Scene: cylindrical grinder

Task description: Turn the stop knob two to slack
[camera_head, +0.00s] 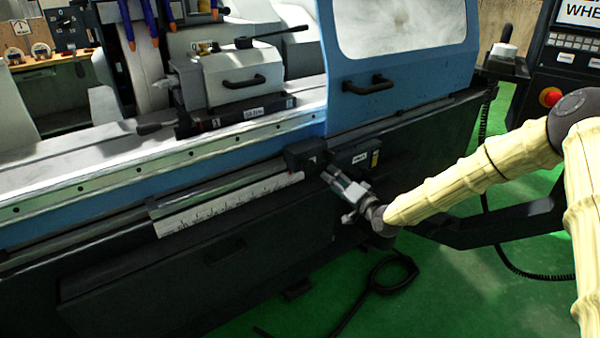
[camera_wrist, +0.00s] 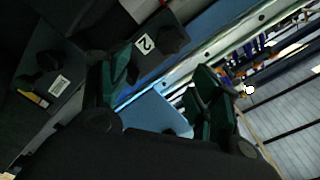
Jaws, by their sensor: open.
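A dark stop block (camera_wrist: 168,30) with a white "2" label shows at the top of the wrist view, just beyond my fingertips. It also appears to be the dark block (camera_head: 304,153) on the machine's front rail in the head view. I cannot make out stop knob two clearly on it. My gripper (camera_wrist: 163,66) is open, its two dark green fingers spread apart with nothing seen between them. In the head view my gripper (camera_head: 340,183) is just in front of and below the block, at its right side; whether it touches is hidden.
A dark box (camera_head: 354,156) with a yellow sticker is right of the block; in the wrist view this box (camera_wrist: 50,90) bears a dark knob. A white scale (camera_head: 228,203) runs along the rail to the left. A black cable (camera_head: 392,275) lies on the green floor.

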